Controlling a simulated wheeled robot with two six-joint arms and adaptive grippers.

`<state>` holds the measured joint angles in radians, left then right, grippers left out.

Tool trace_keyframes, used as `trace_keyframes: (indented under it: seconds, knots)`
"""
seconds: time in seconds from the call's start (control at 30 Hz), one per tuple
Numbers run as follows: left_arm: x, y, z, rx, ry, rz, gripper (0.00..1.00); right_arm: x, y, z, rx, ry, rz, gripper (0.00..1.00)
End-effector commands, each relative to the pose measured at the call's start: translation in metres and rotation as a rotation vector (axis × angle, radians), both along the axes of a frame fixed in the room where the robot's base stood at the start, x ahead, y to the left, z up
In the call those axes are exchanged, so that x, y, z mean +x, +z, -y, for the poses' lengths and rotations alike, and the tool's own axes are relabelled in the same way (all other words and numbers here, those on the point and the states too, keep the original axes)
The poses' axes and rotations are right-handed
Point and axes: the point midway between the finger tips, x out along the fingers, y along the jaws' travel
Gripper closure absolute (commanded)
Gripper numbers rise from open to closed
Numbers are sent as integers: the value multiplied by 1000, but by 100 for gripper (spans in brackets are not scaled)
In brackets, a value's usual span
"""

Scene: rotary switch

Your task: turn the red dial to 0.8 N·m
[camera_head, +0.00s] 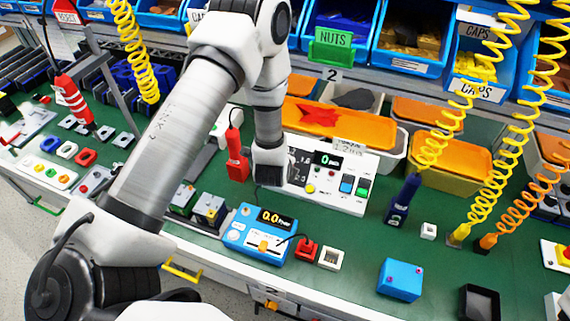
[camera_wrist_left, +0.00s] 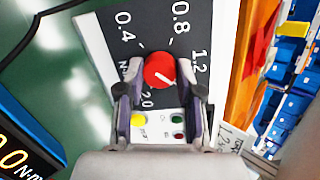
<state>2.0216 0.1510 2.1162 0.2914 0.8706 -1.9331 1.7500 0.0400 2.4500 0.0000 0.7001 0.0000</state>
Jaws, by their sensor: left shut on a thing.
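The red dial (camera_wrist_left: 160,70) shows in the left wrist view on a dark scale panel (camera_wrist_left: 105,18) marked 0.4, 0.8, 1.2 and 2.0. Its white pointer line slants to the lower right, between the 1.2 and 2.0 marks, away from 0.8. My left gripper (camera_wrist_left: 160,88) has one finger on each side of the dial and is shut on it. In the head view my left gripper (camera_head: 270,172) is at the left end of the white control box (camera_head: 335,201), hiding the dial. The box's small display (camera_head: 326,160) is lit. My right gripper is in neither view.
A red tool (camera_head: 236,158) hangs just left of my gripper. A blue meter (camera_head: 262,236) stands in front of the box. Orange-lidded bins (camera_head: 340,122) are behind it. A dark blue screwdriver (camera_head: 403,200) hangs to the right.

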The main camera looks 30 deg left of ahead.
Motion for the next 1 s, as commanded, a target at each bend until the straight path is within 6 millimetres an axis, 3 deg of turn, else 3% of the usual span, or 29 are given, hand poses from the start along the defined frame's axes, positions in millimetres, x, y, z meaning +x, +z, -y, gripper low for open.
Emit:
trace_keyframes:
  seconds: [0.53,1.0]
  knots:
    - [0,-1,-1,-329,335,77,99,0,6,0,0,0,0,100]
    - [-1,-2,-1,-637,652,151,99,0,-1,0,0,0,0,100]
